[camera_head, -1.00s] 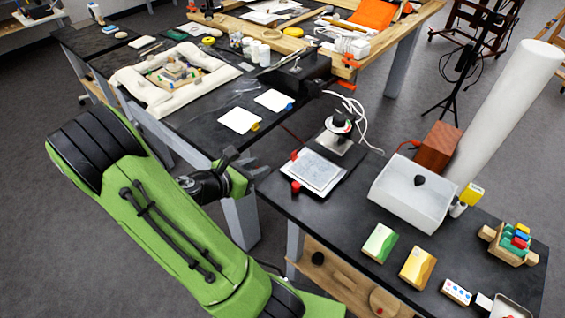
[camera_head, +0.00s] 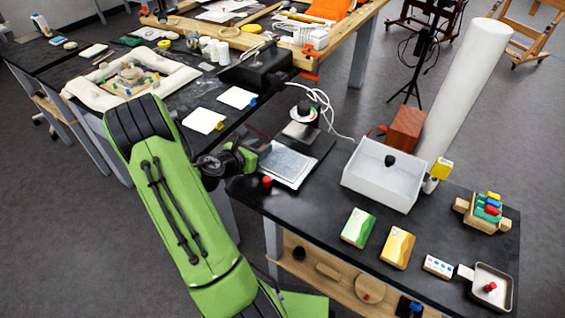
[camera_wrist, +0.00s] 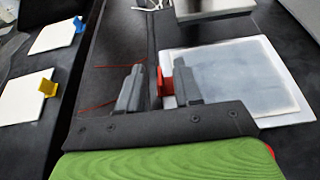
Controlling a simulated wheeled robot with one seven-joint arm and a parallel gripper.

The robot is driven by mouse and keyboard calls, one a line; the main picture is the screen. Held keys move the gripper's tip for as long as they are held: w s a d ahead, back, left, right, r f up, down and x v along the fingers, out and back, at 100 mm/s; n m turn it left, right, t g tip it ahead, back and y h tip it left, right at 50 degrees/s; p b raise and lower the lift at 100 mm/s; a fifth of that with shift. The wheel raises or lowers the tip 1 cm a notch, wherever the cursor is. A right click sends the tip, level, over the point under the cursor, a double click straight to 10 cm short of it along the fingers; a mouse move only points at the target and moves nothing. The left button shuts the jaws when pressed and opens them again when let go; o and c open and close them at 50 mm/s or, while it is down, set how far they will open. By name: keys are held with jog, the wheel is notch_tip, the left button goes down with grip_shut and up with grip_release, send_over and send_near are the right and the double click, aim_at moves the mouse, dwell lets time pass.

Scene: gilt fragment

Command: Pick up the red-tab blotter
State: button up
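The red-tab blotter (camera_head: 289,166) is a pale sheet with a grey-blue face, lying flat at the left end of the near dark table. It also shows in the wrist view (camera_wrist: 233,76), with its red tab (camera_wrist: 166,82) at its left edge. My gripper (camera_head: 262,150) is at the blotter's left edge in the head view and hides the tab there. In the wrist view my gripper (camera_wrist: 161,84) is open, its two dark fingers apart. The tab appears between them, closer to the right finger; contact cannot be told.
A red knob (camera_head: 267,181) stands by the blotter's near corner. A device with a round dial (camera_head: 304,112) is just behind it, and a white tray (camera_head: 385,182) stands to the right. Yellow-tab (camera_head: 203,121) and blue-tab (camera_head: 237,97) sheets lie on the far table.

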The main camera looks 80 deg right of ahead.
jog(key=shift+a, duration=0.1)
grip_shut()
